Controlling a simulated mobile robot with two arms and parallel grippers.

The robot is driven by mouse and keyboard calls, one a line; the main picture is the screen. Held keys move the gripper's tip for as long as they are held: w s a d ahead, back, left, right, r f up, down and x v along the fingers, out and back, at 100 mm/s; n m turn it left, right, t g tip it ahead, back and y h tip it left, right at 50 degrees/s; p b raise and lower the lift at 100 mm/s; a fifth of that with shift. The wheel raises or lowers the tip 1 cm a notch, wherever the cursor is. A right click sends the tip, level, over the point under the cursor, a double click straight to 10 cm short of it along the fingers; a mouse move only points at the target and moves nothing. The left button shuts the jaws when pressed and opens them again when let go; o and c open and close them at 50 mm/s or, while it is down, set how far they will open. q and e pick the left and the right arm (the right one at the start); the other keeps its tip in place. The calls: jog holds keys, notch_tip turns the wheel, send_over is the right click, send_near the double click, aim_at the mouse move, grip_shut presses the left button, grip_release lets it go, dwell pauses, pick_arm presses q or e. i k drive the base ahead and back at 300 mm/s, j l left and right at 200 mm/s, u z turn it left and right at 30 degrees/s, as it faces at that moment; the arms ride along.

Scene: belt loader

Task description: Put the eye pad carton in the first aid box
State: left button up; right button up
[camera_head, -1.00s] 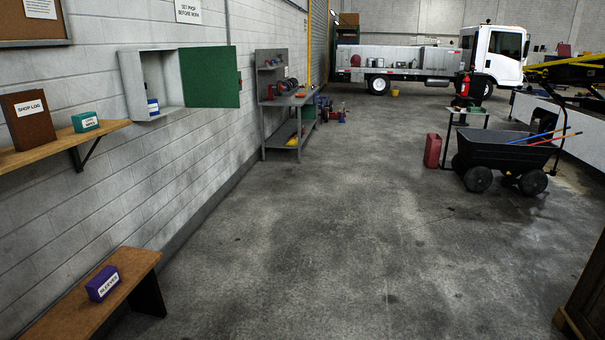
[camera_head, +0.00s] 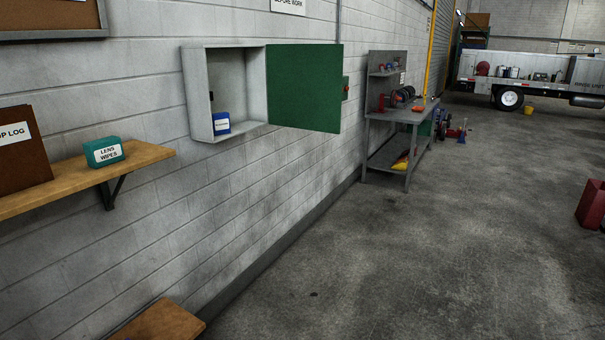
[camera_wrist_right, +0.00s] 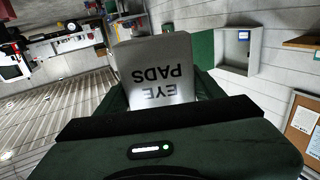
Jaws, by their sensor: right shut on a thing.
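The eye pad carton (camera_wrist_right: 158,70) is a pale box lettered "EYE PADS", upside down in the right wrist view. My right gripper (camera_wrist_right: 160,92) is shut on it; the fingers are mostly hidden behind the carton. The first aid box (camera_head: 190,95) is a light grey wall cabinet with its green door (camera_head: 304,88) swung open to the right. A small blue and white carton (camera_head: 221,123) stands on its floor, and the rest of the inside looks empty. The box also shows in the right wrist view (camera_wrist_right: 232,50), apart from the carton. My left gripper is not in view.
A wooden wall shelf (camera_head: 150,155) left of the box holds a teal lens wipes carton (camera_head: 104,152) and a brown shop log (camera_head: 20,160). A bench (camera_head: 160,322) is below. A grey workbench (camera_head: 395,125) stands beyond the door. The floor in front is clear.

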aim_at(245, 126)
jog(key=i+j+z, duration=0.1)
jog(key=i, duration=2.35)
jog(key=i+u, duration=0.35)
jog(key=i+l+u, duration=0.1)
jog(key=u, duration=0.25)
jog(key=i+l+u, duration=0.15)
jog(key=u, duration=0.2)
jog(key=i, duration=0.1)
